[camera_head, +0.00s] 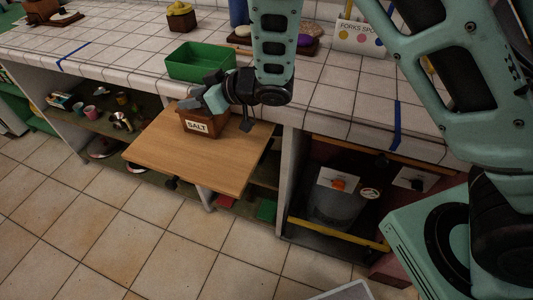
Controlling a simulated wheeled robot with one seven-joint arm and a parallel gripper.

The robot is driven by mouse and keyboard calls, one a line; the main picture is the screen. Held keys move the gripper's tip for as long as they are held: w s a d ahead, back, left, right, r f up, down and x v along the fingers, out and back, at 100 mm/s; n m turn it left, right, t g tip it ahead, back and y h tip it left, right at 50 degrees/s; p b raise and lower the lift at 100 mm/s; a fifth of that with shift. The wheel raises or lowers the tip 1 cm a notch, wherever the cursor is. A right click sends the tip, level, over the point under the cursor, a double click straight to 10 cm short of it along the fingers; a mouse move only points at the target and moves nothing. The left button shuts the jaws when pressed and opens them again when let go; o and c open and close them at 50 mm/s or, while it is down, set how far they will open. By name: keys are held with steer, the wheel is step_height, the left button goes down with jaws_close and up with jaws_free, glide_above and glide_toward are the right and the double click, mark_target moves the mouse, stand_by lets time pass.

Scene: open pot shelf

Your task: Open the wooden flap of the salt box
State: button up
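The brown salt box (214,127), with a white SALT label on its front, stands upright on a wooden board (175,158) that juts out below the tiled counter. My gripper (196,95) is at the top of the box, reaching in from the right. It covers most of the lid area, so the flap and its position are hidden. Whether my fingers touch the flap is too small to tell, and their gap does not show clearly.
A green open bin (202,60) stands on the counter just behind my gripper. Open shelves with pots (124,118) lie below at left. A compartment with a yellow bar (338,233) is at right. The tiled floor is clear in front.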

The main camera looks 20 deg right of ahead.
steer(key=shift+s+a+f+n, duration=0.1)
steer(key=shift+s+f+n, duration=0.05)
steer(key=shift+f+n, duration=0.2)
steer(key=b+v, duration=0.5)
steer(key=v, duration=1)
steer(key=shift+s+a, duration=0.2)
